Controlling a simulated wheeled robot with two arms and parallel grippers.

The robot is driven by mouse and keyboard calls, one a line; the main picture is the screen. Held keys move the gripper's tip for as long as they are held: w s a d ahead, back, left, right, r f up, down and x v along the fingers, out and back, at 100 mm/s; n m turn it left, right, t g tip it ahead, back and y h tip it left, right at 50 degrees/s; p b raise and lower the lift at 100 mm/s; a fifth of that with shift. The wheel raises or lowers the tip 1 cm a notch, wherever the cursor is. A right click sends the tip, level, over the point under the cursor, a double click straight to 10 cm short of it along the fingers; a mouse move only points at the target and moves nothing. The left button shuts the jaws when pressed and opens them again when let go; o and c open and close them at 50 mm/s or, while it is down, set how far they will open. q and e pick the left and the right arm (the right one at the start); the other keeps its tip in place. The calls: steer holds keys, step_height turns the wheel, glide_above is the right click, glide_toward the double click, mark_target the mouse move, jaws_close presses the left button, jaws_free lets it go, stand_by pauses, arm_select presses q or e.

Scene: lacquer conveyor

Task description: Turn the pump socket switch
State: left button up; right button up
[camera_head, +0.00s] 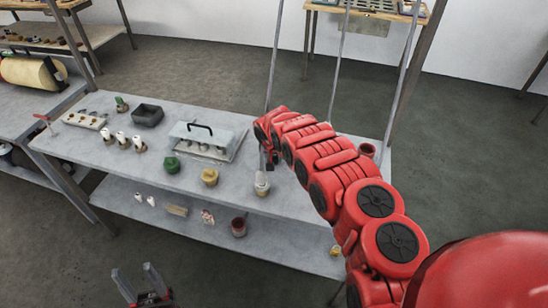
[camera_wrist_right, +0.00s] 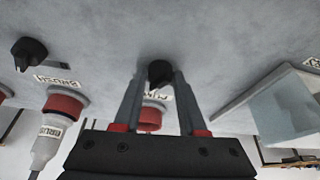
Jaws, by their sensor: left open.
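In the right wrist view, a black switch knob (camera_wrist_right: 160,74) stands out from a grey surface, above a red socket (camera_wrist_right: 150,118) with a partly covered label, whose text I cannot fully read. My right gripper (camera_wrist_right: 159,80) has one finger on each side of this knob. Whether the fingers press on it is not clear. In the head view, my red right arm reaches over the grey table and hides the switch. My left gripper (camera_head: 137,272) is open and empty at the lower left, low in front of the table.
In the right wrist view, another black knob (camera_wrist_right: 29,52) and a red socket with a plug (camera_wrist_right: 46,138) are at left; a pale box-like thing (camera_wrist_right: 285,105) is at right.

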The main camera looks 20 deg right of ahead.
jaws_close()
